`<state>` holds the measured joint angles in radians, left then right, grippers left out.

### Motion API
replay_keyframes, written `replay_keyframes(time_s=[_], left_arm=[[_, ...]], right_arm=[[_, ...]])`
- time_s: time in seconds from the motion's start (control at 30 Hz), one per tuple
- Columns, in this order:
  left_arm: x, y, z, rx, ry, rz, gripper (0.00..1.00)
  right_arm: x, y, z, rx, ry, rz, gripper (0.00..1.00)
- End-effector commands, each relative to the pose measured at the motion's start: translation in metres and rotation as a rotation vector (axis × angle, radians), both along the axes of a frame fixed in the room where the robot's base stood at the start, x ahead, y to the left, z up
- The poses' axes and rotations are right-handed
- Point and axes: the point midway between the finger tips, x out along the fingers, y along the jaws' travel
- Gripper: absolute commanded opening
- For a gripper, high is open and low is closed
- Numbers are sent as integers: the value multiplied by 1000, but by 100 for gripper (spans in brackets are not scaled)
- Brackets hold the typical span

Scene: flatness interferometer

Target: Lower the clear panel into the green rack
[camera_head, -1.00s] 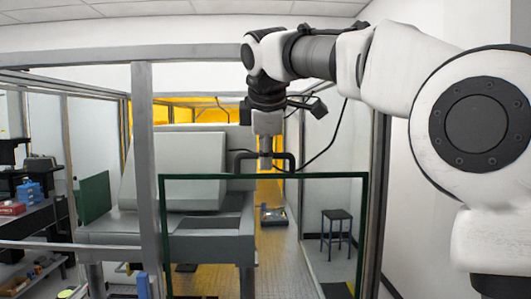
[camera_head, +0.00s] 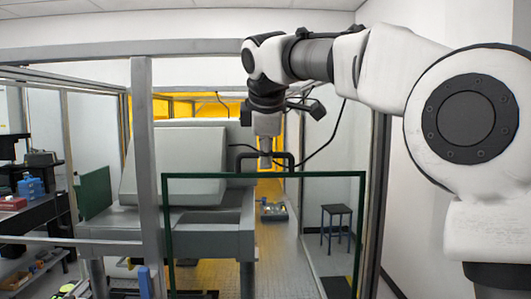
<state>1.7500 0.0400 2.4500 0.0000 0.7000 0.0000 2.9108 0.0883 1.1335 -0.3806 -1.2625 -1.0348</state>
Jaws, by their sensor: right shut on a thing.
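The clear panel (camera_head: 262,176) is a see-through sheet with a thin dark green frame and a black handle (camera_head: 288,163) on its top edge. It hangs upright, and its lower edge is out of view. My right gripper (camera_head: 265,163) points down from the arm and is shut on the handle. Its fingertips are small and partly hidden in this view. A dark green upright board (camera_head: 95,194) stands at the left beside the grey machine; I cannot tell whether it belongs to the green rack. No other rack is clear in view. My left gripper is not in view.
A grey machine (camera_head: 180,165) with a sloped housing stands behind the panel. A grey frame post (camera_head: 147,160) rises at the left. A stool (camera_head: 336,211) and a small floor tray (camera_head: 273,211) stand beyond. A dark bench (camera_head: 35,222) with boxes is at far left.

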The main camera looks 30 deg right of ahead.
Motion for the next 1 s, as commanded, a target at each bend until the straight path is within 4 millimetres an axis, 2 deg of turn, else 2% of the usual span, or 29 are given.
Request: replay_keyframes(time_s=[1.0], left_arm=[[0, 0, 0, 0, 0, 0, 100]], right_arm=[[2, -1, -5, -1, -5, 1, 0]])
